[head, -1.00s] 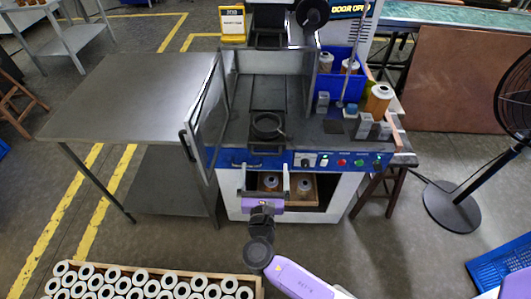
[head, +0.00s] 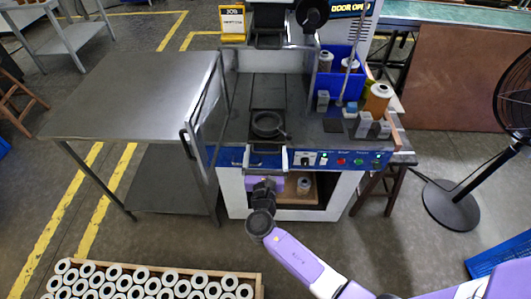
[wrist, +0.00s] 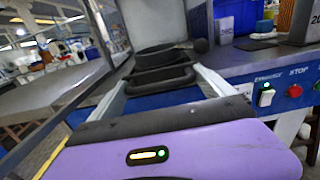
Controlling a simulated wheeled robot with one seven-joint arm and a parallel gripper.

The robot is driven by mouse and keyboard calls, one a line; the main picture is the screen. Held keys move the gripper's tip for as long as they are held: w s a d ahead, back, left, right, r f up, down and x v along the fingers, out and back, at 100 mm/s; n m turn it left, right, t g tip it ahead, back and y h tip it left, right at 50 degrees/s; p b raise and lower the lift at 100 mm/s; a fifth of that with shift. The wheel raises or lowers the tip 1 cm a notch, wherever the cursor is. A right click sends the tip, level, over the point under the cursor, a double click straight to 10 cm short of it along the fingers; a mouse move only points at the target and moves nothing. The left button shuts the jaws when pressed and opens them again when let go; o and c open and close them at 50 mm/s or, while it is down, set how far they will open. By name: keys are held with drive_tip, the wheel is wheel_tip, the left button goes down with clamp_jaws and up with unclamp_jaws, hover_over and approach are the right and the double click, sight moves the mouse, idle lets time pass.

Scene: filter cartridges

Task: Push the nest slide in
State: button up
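The nest slide, with its round black nest (head: 268,124), sits on the machine's worktop near the front edge. Its dark front handle (wrist: 160,79) shows below the ring in the wrist view, where the round nest (wrist: 160,57) stands just behind it. My gripper (head: 266,151) is in front of the machine, pointing at the slide's front. Its two pale fingers are spread wide, one to each side of the handle's line, with nothing visible held between them. I cannot tell whether a fingertip touches the slide.
The machine's door (head: 203,110) stands open at the left, beside a steel table (head: 130,90). A blue bin (head: 340,75), small blocks and an orange cartridge (head: 378,98) stand on the right. Buttons (head: 341,161) line the front panel. A crate of cartridges (head: 240,275) is at the lower left.

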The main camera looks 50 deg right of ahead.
sight(265, 139)
drive_tip(key=shift+w+a, duration=0.1)
drive_tip(key=c, duration=1)
drive_tip(key=shift+o, duration=0.2)
drive_tip(key=b+x, duration=0.2)
drive_tip(key=x, duration=0.7)
drive_tip(key=shift+w+b, duration=0.2)
drive_tip(key=shift+b, duration=0.2)
drive_tip(key=o, duration=1.8)
drive_tip(key=v, duration=0.7)
drive_tip(key=shift+s+a, duration=0.25)
drive_tip(key=shift+s, duration=0.1)
